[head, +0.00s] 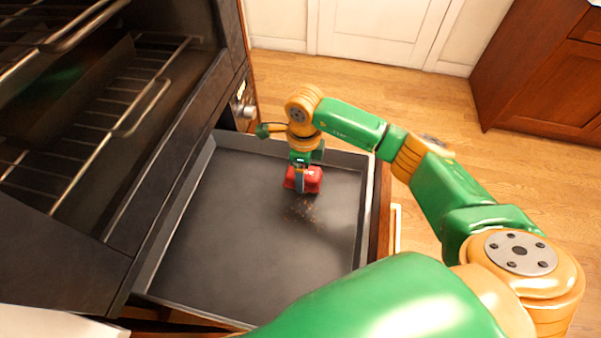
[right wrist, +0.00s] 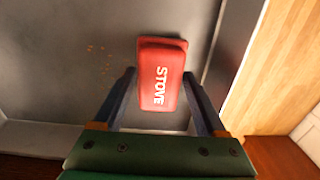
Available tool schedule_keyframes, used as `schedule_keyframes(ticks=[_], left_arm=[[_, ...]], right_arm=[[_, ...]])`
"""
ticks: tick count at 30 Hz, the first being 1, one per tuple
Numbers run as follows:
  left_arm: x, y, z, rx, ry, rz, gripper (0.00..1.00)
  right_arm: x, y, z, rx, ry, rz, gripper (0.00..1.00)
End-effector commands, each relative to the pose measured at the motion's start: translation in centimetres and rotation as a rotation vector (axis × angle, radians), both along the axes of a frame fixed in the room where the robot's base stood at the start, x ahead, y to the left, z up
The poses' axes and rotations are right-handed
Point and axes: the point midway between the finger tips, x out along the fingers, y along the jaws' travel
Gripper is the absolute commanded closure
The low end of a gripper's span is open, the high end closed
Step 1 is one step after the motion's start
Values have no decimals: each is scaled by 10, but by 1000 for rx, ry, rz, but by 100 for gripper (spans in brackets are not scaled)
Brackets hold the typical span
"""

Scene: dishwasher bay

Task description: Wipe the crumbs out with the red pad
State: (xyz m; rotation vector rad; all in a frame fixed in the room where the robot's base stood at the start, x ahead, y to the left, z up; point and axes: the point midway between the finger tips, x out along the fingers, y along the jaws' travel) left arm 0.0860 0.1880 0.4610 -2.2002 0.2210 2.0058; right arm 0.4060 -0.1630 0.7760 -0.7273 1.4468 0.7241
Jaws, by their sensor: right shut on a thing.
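The red pad (head: 311,178) is held between the two fingers of my right gripper (head: 300,185). The pad is low in the dark grey drawer (head: 215,235), towards its far right part. In the right wrist view the pad (right wrist: 162,60) carries the white word "STOVE", with a finger on each side. Whether its underside touches the drawer floor is hard to tell. Light brown crumbs (head: 304,211) lie on the drawer floor just nearer than the pad. They also show left of the pad in the right wrist view (right wrist: 101,56). My left gripper is out of view.
The drawer's raised walls surround the pad, and the right wall (head: 363,210) is close to it. The drawer's left and near floor is clear. An open oven with wire racks (head: 120,125) stands at the left. Wooden floor (head: 440,115) and a brown cabinet (head: 530,75) are beyond.

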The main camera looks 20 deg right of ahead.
Motion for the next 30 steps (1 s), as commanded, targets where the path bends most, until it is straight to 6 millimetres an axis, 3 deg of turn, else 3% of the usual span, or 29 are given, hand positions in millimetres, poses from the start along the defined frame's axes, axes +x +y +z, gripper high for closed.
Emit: schedule_keyframes(ticks=[3,5,6,24,30], left_arm=[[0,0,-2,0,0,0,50],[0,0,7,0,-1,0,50],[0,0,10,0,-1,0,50],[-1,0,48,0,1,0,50],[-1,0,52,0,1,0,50]], right_arm=[[1,-3,0,-1,-1,-3,70],[2,-5,11,-1,-1,-3,70],[2,-5,4,2,2,-6,70],[7,-17,60,3,-1,-15,70],[7,-19,66,3,0,-17,70]])
